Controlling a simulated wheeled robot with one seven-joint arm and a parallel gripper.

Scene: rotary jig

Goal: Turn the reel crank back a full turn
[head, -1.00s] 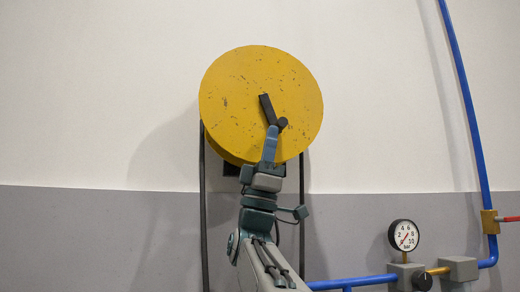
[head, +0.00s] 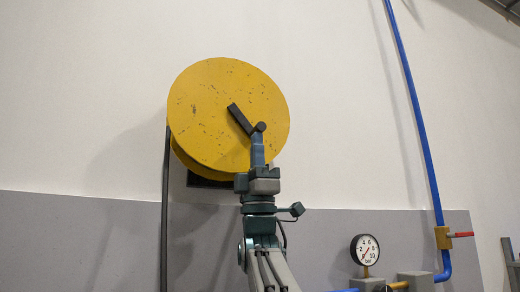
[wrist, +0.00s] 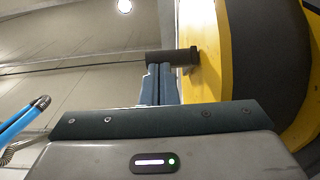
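The reel is a scuffed yellow disc (head: 205,120) on the wall. Its dark crank arm (head: 240,118) slants from the hub down to the right and ends in a short dark handle (head: 260,127). My gripper (head: 257,140) points up from below, its blue-grey fingertips at the underside of the handle. In the wrist view my two fingers (wrist: 159,84) stand side by side with no clear gap, and the dark handle (wrist: 165,57) lies across their tips. They look shut and beside the handle rather than around it; exact contact is hard to see.
A black hose (head: 165,210) hangs from the reel's left side. To the lower right are a pressure gauge (head: 364,250), a blue pipe (head: 412,100) and a valve with a red lever (head: 461,234). The wall around the disc is clear.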

